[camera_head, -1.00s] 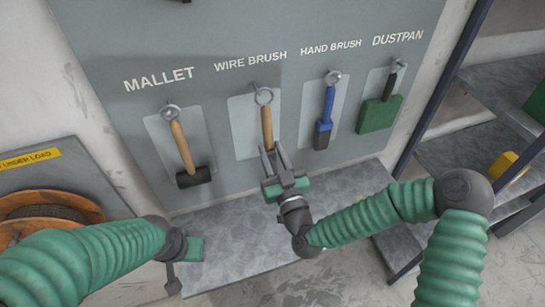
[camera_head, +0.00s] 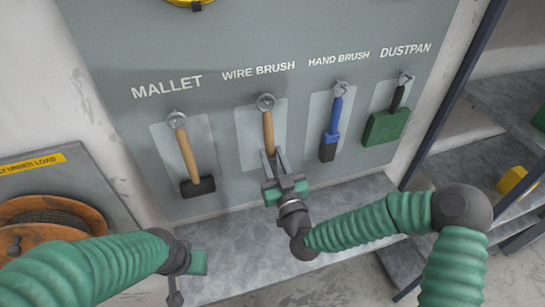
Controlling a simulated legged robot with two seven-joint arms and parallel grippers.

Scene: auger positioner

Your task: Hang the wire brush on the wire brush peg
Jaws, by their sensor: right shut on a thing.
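The wire brush (camera_head: 268,131) has a wooden handle and stands upright against the board under the label "WIRE BRUSH". The ring at its top is at the wire brush peg (camera_head: 266,101); I cannot tell whether the ring is fully over the peg. My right gripper (camera_head: 272,160) is shut on the lower part of the brush, and its fingers and body hide the brush's lower end. My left gripper (camera_head: 186,262) is low at the left, above the bench, away from the brush; its fingers are not clear.
A mallet (camera_head: 187,155) hangs left of the brush. A blue hand brush (camera_head: 332,125) and a green dustpan (camera_head: 386,126) hang to the right. A grey bench (camera_head: 250,240) runs below the board. A cable reel (camera_head: 45,222) is at the left, and shelves (camera_head: 470,150) are at the right.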

